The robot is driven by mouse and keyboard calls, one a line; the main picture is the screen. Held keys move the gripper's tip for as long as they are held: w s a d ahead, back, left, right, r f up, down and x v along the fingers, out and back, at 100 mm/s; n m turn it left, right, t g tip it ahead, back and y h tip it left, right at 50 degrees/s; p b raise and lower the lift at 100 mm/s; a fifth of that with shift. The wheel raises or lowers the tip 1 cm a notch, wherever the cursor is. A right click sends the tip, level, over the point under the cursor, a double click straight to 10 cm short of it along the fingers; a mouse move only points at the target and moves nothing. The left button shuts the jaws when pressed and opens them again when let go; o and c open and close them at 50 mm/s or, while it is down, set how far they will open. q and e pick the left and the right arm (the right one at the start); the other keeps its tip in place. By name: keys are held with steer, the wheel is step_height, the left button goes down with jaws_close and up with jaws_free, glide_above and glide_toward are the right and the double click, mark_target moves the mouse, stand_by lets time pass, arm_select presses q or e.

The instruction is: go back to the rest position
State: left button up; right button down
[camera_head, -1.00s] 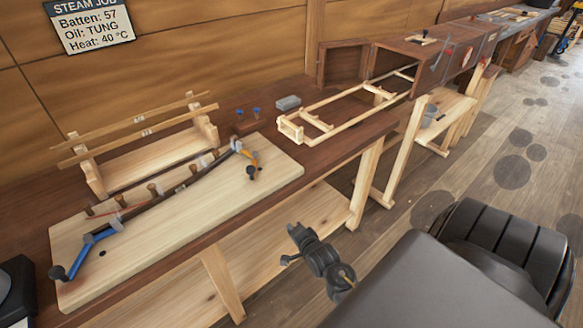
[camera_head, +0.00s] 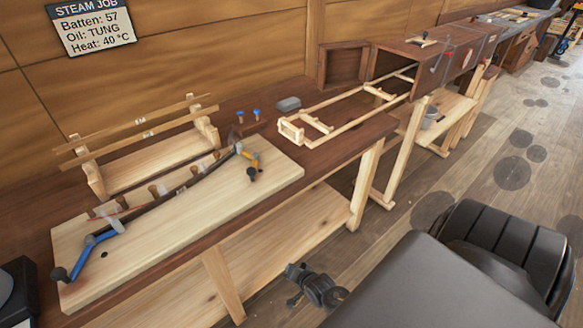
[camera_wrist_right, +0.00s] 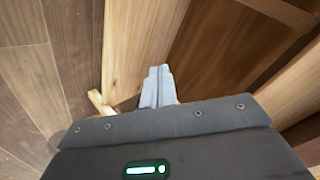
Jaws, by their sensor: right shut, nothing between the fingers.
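My right gripper shows in the right wrist view (camera_wrist_right: 158,86) with its pale fingers together and nothing between them. Behind the fingers are wooden bench parts and the plank floor. In the head view a dark piece of my arm (camera_head: 316,286) hangs low in front of the bench, clear of the bench top. My left gripper is not in view.
The workbench holds a pale board (camera_head: 220,203) with a dark bent batten (camera_head: 180,190), clamps and pegs. Behind it stands a batten rack (camera_head: 150,165). A wooden frame (camera_head: 345,112) leads into an open box. Floor beyond is open.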

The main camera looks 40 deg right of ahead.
stand_by(0.3)
steer(key=s+a+f+n+g+y, duration=0.1)
steer(key=s+a+f+n+g, duration=0.1)
steer(key=s+f+n, duration=0.4)
steer(key=s+a+f+n+g, duration=0.2)
steer(key=s+a+f+n, duration=0.15)
steer(key=s+f, duration=0.55)
steer(key=s+f+n+g, duration=0.2)
steer(key=s+f, duration=0.1)
steer(key=s, duration=0.7)
steer(key=s+f+n+g, duration=0.2)
steer(key=s+f+n, duration=0.1)
steer(key=s, duration=0.7)
steer(key=shift+s+d+f+g, duration=0.15)
steer(key=shift+s+f+g, duration=0.15)
steer(key=shift+g, duration=0.1)
